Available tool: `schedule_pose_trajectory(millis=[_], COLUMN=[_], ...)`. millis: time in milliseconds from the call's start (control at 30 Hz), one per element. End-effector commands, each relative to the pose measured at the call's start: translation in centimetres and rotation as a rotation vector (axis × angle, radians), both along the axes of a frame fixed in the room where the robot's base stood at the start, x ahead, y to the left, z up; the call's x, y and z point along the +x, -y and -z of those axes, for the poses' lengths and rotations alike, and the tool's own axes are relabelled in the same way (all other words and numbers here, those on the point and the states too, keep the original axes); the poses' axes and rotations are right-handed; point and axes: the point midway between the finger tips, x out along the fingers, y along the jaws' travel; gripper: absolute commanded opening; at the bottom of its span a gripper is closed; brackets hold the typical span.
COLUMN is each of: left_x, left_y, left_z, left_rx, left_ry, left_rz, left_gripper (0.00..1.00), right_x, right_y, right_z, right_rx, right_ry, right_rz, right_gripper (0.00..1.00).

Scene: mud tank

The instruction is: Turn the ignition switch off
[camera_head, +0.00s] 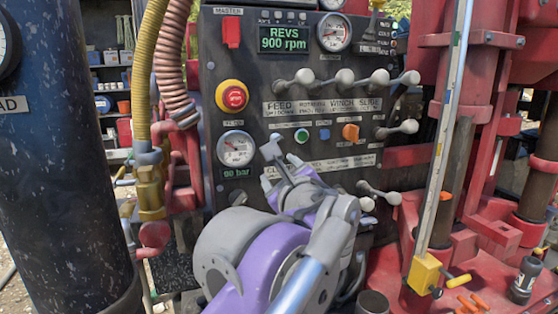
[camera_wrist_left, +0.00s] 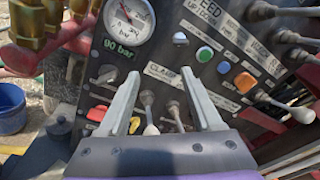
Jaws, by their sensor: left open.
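The dark control panel (camera_head: 285,90) stands upright in front of me. A row on it has a green button (camera_head: 301,135), a blue button (camera_head: 324,134) and an orange knob (camera_head: 350,132). The orange knob looks like a turn switch; I cannot read which control is labelled ignition. My left gripper (camera_head: 268,168) is open and empty before the panel, left of and below that row. In the left wrist view the gripper (camera_wrist_left: 156,70) points at the panel, and the orange knob (camera_wrist_left: 244,82) lies right of its fingers. My right gripper is not in view.
A red-yellow stop button (camera_head: 233,97), a pressure gauge (camera_head: 236,148) and a red master switch (camera_head: 231,32) are on the panel's left. Several ball-ended levers (camera_head: 344,78) stick out at the right. Hoses (camera_head: 172,60) and a blue column (camera_head: 70,150) stand left.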

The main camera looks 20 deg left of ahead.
Motion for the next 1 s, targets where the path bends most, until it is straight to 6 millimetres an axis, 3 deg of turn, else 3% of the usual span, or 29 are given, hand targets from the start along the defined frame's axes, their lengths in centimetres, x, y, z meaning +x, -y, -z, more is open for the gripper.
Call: schedule_pose_trajectory(millis=[100,200,700,1000], left_x=[0.6,1.3,8.9,10.4], left_y=[1.3,1.4,-2.5,-3.2], left_z=[-2.3,-2.9,-2.9,-2.8], left_rx=[0.102,0.131,0.129,0.128], left_ry=[0.016,0.021,0.022,0.022], left_rz=[0.037,0.045,0.041,0.044], left_gripper=[0.66,0.66,0.66,0.66], right_x=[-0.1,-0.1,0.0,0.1], right_y=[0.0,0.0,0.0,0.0], right_z=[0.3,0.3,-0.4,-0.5], right_rx=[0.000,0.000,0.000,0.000], right_ry=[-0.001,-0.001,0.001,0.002], right_rz=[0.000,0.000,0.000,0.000], right_gripper=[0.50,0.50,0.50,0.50])
